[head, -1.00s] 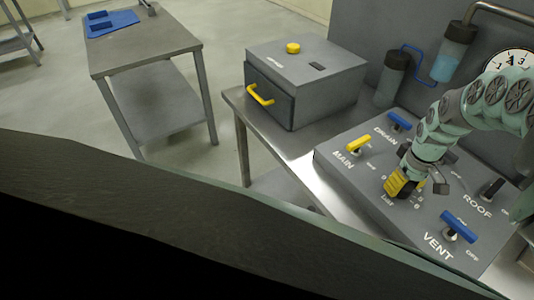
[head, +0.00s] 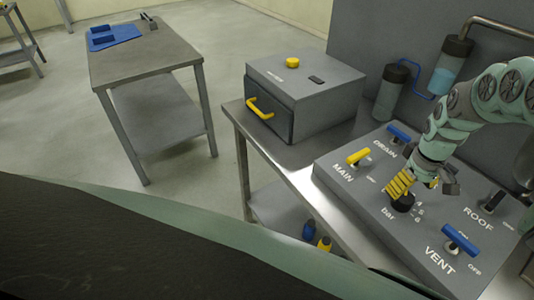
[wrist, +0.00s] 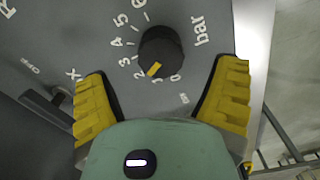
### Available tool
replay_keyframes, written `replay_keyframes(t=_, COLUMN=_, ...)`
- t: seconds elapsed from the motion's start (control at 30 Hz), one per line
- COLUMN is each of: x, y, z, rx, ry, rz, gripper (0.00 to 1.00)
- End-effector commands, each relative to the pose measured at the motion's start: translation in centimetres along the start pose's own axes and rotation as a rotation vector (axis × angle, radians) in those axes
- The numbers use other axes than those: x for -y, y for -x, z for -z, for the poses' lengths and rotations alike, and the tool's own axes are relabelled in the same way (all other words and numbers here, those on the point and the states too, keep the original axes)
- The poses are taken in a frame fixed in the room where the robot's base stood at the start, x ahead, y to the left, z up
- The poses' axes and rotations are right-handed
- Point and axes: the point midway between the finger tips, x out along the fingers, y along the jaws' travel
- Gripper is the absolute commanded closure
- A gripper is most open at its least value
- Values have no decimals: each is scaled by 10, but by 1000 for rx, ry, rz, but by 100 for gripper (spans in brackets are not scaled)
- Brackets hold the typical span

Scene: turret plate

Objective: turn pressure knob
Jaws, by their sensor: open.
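The pressure knob (head: 402,203) is a round black knob on the grey control panel (head: 347,200). In the wrist view the knob (wrist: 161,47) has a yellow mark at its lower left edge, near the low end of the printed bar scale, around 1. My gripper (head: 397,186) has yellow ribbed fingers and is just above the knob in the head view. In the wrist view my gripper (wrist: 161,98) is open, with one finger on each side below the knob. The knob lies beyond the fingers and nothing is between them.
The panel also carries a yellow MAIN handle (head: 358,157), a blue DRAIN handle (head: 398,133), a black ROOF handle (head: 495,200) and a blue VENT handle (head: 460,239). A grey box (head: 306,88) with a yellow drawer handle stands left of the panel.

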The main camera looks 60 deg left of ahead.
Motion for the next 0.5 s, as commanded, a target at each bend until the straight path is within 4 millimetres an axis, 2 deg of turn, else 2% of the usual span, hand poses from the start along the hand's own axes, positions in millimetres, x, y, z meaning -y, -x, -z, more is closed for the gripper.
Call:
replay_keyframes(t=0.2, x=-2, y=23, z=-2, rx=3, ry=-2, rz=-3, gripper=14)
replay_keyframes(t=0.5, x=0, y=33, z=-2, rx=4, ry=-1, rz=0, gripper=14)
